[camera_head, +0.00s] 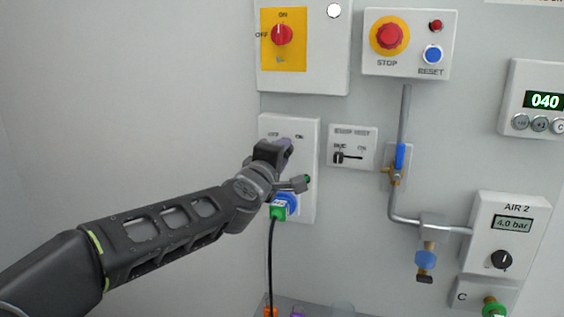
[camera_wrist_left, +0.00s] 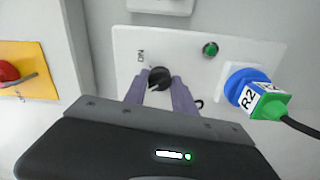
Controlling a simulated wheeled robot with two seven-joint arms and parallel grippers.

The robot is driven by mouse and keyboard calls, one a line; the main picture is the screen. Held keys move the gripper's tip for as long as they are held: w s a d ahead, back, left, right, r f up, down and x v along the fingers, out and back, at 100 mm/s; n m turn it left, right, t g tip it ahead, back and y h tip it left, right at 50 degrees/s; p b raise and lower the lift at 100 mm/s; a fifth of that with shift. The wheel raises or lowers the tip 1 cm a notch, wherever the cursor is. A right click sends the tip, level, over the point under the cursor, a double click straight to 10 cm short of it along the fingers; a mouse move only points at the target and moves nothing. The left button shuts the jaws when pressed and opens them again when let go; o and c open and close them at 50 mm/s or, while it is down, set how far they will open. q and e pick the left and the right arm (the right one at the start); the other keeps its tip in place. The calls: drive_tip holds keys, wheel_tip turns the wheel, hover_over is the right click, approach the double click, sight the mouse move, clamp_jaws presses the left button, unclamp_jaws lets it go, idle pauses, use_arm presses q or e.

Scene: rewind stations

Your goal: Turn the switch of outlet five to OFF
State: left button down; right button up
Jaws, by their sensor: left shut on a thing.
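The white outlet panel (camera_head: 305,210) on the wall carries the labels OFF and ON at its top. No number five is readable on it. The gripper hides the switch in the head view, and I cannot tell which label the knob points to. My right gripper is not in view.
A green plug (camera_head: 278,211) with a black cable sits in the blue socket (camera_wrist_left: 245,85), below the switch in the head view. A yellow plate with a red switch (camera_head: 282,35), a stop box (camera_head: 410,55), a slide switch (camera_head: 348,157) and a pipe valve (camera_head: 399,160) are nearby.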

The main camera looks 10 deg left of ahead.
use_arm(q)
drive_tip(key=shift+n+b, duration=0.35)
drive_tip(key=shift+n, duration=0.45)
drive_tip(key=c, duration=1)
unclamp_jaws()
drive_tip(key=shift+s, duration=0.1)
drive_tip(key=s, duration=0.7)
drive_tip(key=shift+s+a, duration=0.25)
drive_tip(key=shift+s, duration=0.05)
drive_tip(key=shift+f, duration=0.1)
